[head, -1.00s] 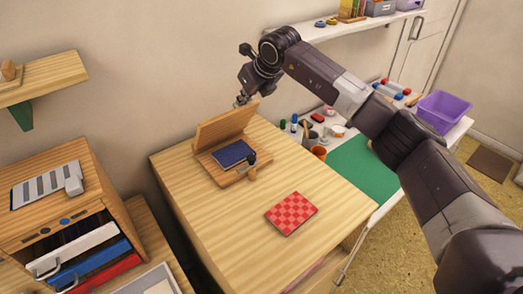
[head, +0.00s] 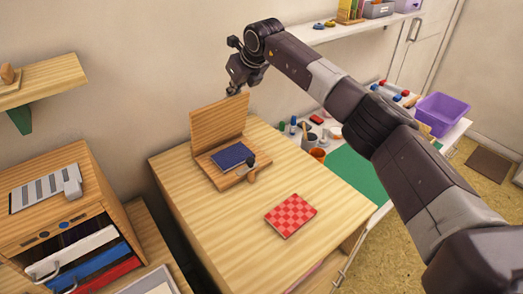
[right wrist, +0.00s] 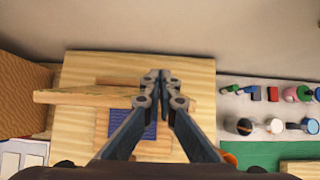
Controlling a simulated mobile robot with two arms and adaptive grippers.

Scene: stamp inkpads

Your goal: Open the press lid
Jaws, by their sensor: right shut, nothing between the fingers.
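The wooden press stands on the cabinet top (head: 330,186). Its lid (head: 218,122) stands raised, close to upright, at the back of the press base (head: 224,179). A blue pad (head: 232,155) lies on the base, with a dark-knobbed handle (head: 251,165) at its front right. My right gripper (head: 234,92) is shut and empty at the lid's top right edge; I cannot tell whether it touches. In the right wrist view the gripper (right wrist: 160,75) covers part of the lid (right wrist: 90,94), seen edge-on, and part of the blue pad (right wrist: 146,124). My left gripper is not in view.
A red checked pad (head: 291,215) lies on the cabinet top, nearer the front. The wall is close behind the lid. A side table with a green mat (head: 362,180), cups and a purple bin (head: 443,112) stands to the right. A drawer unit (head: 70,205) stands left.

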